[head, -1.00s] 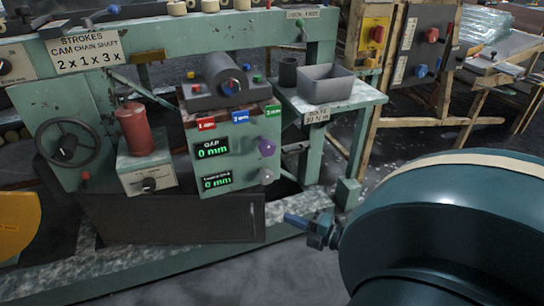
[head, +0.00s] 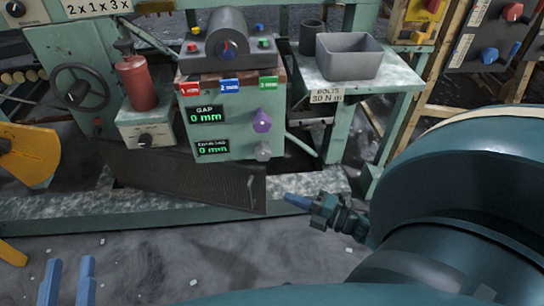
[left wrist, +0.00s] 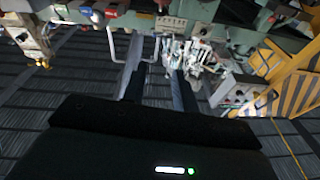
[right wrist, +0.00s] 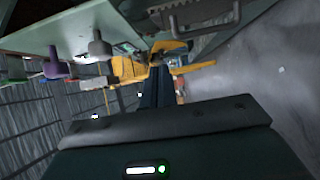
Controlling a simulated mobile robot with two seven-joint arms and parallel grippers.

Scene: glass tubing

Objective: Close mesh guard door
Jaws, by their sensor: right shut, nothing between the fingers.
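The mesh guard door (head: 190,182) is a dark panel low on the front of the green machine in the head view. Its right end, with a handle (head: 252,190), appears to stand out towards me. My right gripper (head: 290,199) is shut and empty, just right of that end with a small gap in the picture. A dark handle (right wrist: 205,22) shows at the top of the right wrist view, beyond the right gripper's fingertips (right wrist: 158,72). My left gripper (head: 68,262) is at the lower left of the head view, its two blue fingers apart and empty, away from the door.
The machine's control box (head: 222,128) with knobs stands above the door. A green base beam (head: 150,222) runs along the floor beneath it. A yellow part (head: 28,155) stands at the left. Grey floor (head: 200,265) with small scraps lies in front.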

